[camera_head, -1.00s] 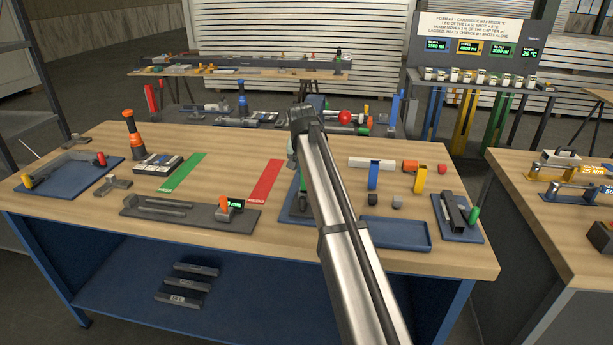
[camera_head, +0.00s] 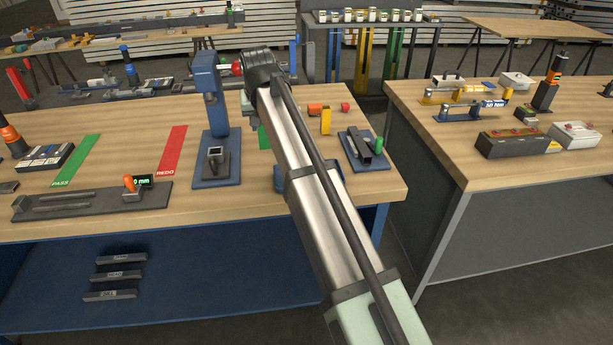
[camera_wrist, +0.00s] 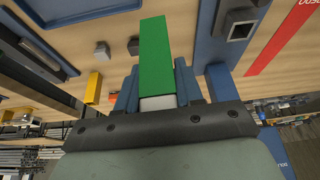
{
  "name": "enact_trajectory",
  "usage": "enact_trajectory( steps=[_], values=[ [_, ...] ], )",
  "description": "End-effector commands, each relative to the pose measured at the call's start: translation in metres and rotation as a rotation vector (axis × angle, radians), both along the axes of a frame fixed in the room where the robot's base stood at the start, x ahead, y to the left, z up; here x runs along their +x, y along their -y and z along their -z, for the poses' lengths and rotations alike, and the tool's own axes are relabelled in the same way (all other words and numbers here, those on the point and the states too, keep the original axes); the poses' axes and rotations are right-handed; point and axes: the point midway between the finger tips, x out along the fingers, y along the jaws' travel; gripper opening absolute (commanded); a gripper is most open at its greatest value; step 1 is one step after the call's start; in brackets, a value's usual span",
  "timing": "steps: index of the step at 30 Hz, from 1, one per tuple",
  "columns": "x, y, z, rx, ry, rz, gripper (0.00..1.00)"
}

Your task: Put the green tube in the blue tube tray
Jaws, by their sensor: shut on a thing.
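My gripper (camera_wrist: 157,92) is shut on the green tube (camera_wrist: 156,50), a straight square-sided bar, in the wrist view. The tube sticks out between the blue fingers, with a pale part at its base. In the head view a small green patch of it (camera_head: 264,138) shows beside my arm, which hides the gripper. The blue tube tray (camera_wrist: 88,9) lies at the top of the wrist view, beside the tube's far end. In the head view only a sliver of this tray (camera_head: 279,179) shows left of my arm. I cannot tell the tube's height above it.
A blue press stand (camera_head: 216,175) with a square socket stands left of my arm. To the right are a yellow bracket (camera_head: 326,121) and a blue tray of dark parts (camera_head: 353,160). A red REDO strip (camera_head: 172,150) lies left of the press. A second bench stands at right.

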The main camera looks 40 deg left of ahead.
Motion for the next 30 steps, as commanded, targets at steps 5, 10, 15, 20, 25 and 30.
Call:
enact_trajectory(
  steps=[5, 10, 15, 20, 25, 30],
  values=[
    [0.019, 0.070, -0.002, 0.000, 0.001, 0.019, 0.05],
    [0.030, 0.111, -0.004, 0.000, 0.000, 0.029, 0.05],
    [0.034, 0.130, -0.004, -0.001, 0.000, 0.032, 0.05],
    [0.035, 0.133, 0.008, -0.001, 0.000, 0.033, 0.05],
    [0.035, 0.133, 0.035, -0.002, -0.001, 0.033, 0.05],
    [0.035, 0.132, 0.056, -0.001, 0.000, 0.033, 0.05]
  ],
)
